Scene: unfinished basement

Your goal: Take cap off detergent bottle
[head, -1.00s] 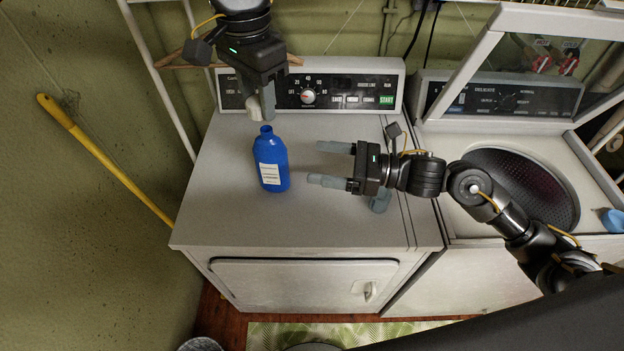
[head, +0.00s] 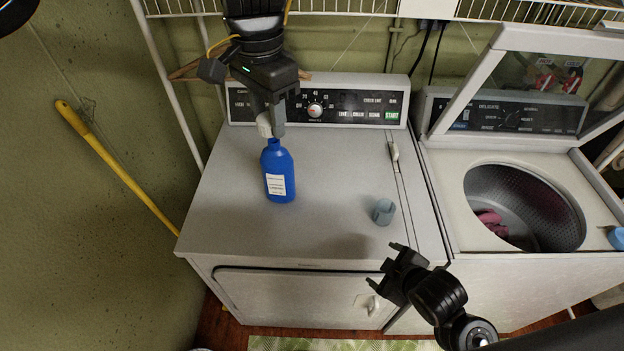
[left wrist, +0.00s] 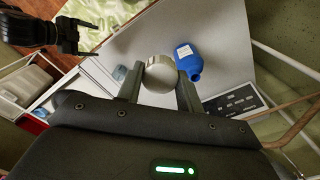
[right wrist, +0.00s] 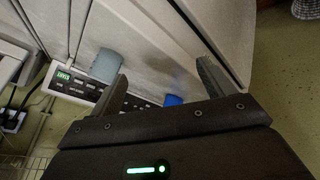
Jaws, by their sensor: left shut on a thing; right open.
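The blue detergent bottle (head: 278,172) stands upright on the dryer top, its neck bare and open. It also shows in the left wrist view (left wrist: 189,62). My left gripper (head: 268,122) is above and slightly behind the bottle, shut on the white cap (head: 264,125). The cap fills the space between the fingers in the left wrist view (left wrist: 160,75) and is apart from the bottle. My right gripper (right wrist: 160,80) is open and empty, off the front of the dryer; in the head view its hand (head: 398,272) is low at centre right.
A grey-blue cup (head: 384,212) stands on the dryer top (head: 325,200), right of the bottle. The dryer's control panel (head: 350,105) rises behind. The open washer (head: 525,205) with pink cloth inside is to the right. The dryer top between bottle and cup is clear.

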